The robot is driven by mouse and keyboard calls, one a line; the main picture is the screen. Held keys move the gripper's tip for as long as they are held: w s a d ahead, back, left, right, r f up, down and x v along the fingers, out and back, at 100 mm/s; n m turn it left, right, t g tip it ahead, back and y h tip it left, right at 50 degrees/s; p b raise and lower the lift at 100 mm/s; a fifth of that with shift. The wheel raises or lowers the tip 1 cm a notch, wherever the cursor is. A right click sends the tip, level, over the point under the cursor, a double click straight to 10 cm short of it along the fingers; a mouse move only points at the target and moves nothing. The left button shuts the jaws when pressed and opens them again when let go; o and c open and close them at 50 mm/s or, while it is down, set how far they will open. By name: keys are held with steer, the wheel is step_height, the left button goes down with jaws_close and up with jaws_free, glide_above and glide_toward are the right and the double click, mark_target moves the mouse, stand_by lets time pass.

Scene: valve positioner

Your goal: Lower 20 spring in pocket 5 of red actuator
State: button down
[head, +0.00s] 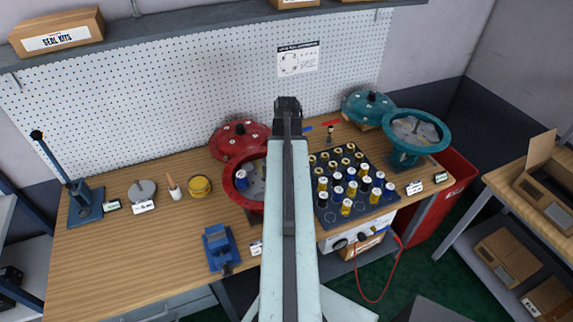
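The red actuator (231,188) stands open on the workbench, left of my arm, which hides its right part. A blue spring with a white top (241,179) stands inside it. Pocket 5 cannot be made out. Its red domed cover (240,137) lies just behind. Several yellow, blue and black springs stand in a dark tray (324,218) right of my arm; their numbers are too small to read. My gripper (288,102) is above the back of the bench, seen from behind along the arm. Its fingers and anything between them are hidden.
A teal actuator (403,157) and its teal cover (368,106) stand at the back right. A blue vise (220,248), a yellow tin (199,186) and a blue lever press (83,202) stand on the left. The bench's front left (130,260) is clear.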

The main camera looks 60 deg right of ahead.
steer(key=shift+f, duration=0.3)
steer(key=c, duration=0.9)
jaws_free()
steer(key=shift+c, duration=0.2)
steer(key=shift+r, duration=0.15)
step_height(320, 180, up, 8)
steer(key=p, duration=0.7)
steer(key=shift+p, duration=0.4)
steer(key=shift+f, duration=0.2)
